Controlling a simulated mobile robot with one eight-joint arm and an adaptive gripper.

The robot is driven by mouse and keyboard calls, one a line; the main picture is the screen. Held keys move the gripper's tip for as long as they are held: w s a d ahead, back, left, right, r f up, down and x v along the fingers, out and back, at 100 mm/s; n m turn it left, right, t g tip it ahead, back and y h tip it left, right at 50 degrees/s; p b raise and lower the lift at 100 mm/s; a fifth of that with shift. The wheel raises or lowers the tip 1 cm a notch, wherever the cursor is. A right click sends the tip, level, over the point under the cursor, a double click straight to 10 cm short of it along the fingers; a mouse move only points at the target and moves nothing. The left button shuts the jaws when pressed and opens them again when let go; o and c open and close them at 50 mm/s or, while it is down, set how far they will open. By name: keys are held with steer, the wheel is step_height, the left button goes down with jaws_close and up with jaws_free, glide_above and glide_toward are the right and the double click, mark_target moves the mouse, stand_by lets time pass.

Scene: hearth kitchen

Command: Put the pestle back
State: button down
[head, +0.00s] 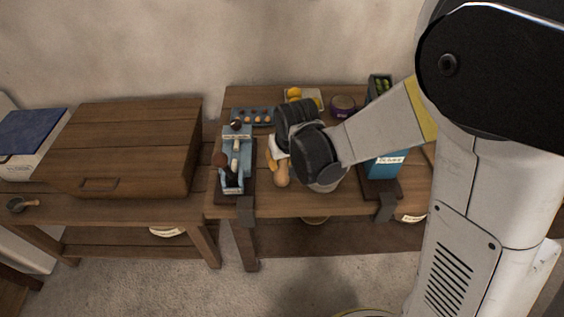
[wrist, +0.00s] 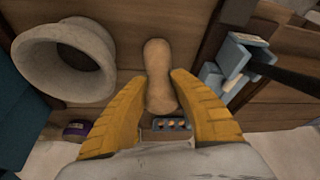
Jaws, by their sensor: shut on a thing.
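The pestle (wrist: 157,62) is a pale wooden piece with rounded ends and a narrower waist. My gripper (wrist: 158,82) has its yellow fingers on both sides of the pestle's lower part in the wrist view and is shut on it. In the head view the pestle's rounded end (head: 282,179) shows beside a yellow finger of my gripper (head: 271,162), left of my dark wrist. The mortar (wrist: 28,52), a wide pale grey bowl, stands left of the pestle in the wrist view, apart from it. My wrist mostly hides it in the head view. Whether the pestle touches the table, I cannot tell.
A blue caddy (head: 231,182) with utensils stands left of my gripper. An egg tray (head: 258,117), a yellow-filled tray (head: 316,95) and a purple jar (head: 343,104) are at the back. A blue box (head: 384,166) stands right. A wooden chest (head: 125,150) is on the left table.

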steer(key=shift+f, duration=0.2)
steer(key=c, duration=1.2)
jaws_free()
steer(key=shift+r, duration=0.15)
steer(key=shift+r, duration=0.35)
steer(key=p+v, duration=0.5)
steer(key=v, duration=0.6)
steer(key=s+d+r+m+t, duration=0.1)
steer(key=s+d+r, duration=0.4)
steer(key=s+d, duration=0.2)
steer(key=s+d+r+m+t+h, duration=0.1)
steer(key=s+d+r+m+t, duration=0.1)
steer(key=s+d+r, duration=0.3)
steer(key=s+d, duration=0.2)
steer(key=shift+d, duration=0.3)
